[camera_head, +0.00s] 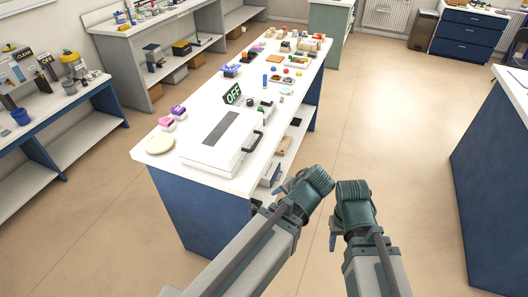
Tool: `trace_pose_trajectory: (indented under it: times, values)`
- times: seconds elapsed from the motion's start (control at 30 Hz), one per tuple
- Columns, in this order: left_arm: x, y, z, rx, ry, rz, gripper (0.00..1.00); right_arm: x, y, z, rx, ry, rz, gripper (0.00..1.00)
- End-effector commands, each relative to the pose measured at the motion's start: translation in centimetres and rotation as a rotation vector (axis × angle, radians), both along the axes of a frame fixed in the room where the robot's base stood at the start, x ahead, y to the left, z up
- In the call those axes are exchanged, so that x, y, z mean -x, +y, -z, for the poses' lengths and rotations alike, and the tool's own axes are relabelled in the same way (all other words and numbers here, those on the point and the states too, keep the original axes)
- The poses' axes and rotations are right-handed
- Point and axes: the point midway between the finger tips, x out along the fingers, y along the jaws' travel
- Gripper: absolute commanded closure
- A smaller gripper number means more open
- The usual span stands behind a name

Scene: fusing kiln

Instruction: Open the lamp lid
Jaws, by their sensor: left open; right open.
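A white box-shaped unit (213,160) lies on the near end of the long white-topped table. Its flat lid (226,120) looks closed and has a dark strip along it. A dark handle (256,141) stands at its right side. I cannot tell for certain that this is the lamp lid. My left gripper (281,188) is open and empty, right of the table's near end and apart from the handle. My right gripper (333,234) is open and empty over the floor, further right.
The long table (170,138) carries an OFF sign (233,94), purple blocks (178,111), a round pale disc (160,143) and several small parts behind the unit. A blue cabinet (495,175) stands at the right. The floor (400,110) between is clear.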

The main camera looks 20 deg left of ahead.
Motion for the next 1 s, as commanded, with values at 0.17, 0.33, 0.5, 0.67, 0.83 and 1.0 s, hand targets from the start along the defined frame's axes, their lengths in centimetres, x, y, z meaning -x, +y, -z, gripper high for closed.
trace_pose_trajectory:
  times: [0.17,0.33,0.5,0.67,0.83,1.0]
  values:
    - [-2.5,2.5,1.1,-0.134,-0.111,0.028,0.53,0.0,0.0,3.3,0.000,0.000,0.000,0.50]
    - [-5.5,5.0,1.1,-0.308,-0.245,0.082,0.53,0.0,0.0,7.0,0.000,0.000,0.000,0.50]
    - [-8.5,6.9,0.0,-0.532,-0.389,0.175,0.53,0.0,0.0,11.0,0.000,0.000,0.001,0.50]
    - [-10.1,7.2,-1.4,-0.673,-0.464,0.249,0.53,0.0,0.0,12.9,0.000,0.000,0.001,0.50]
    - [-10.6,7.2,-2.3,-0.726,-0.488,0.277,0.53,0.0,0.0,13.2,0.000,0.000,0.001,0.50]
    - [-10.7,7.2,-2.5,-0.728,-0.490,0.278,0.53,0.0,0.0,13.1,0.000,0.000,0.001,0.50]
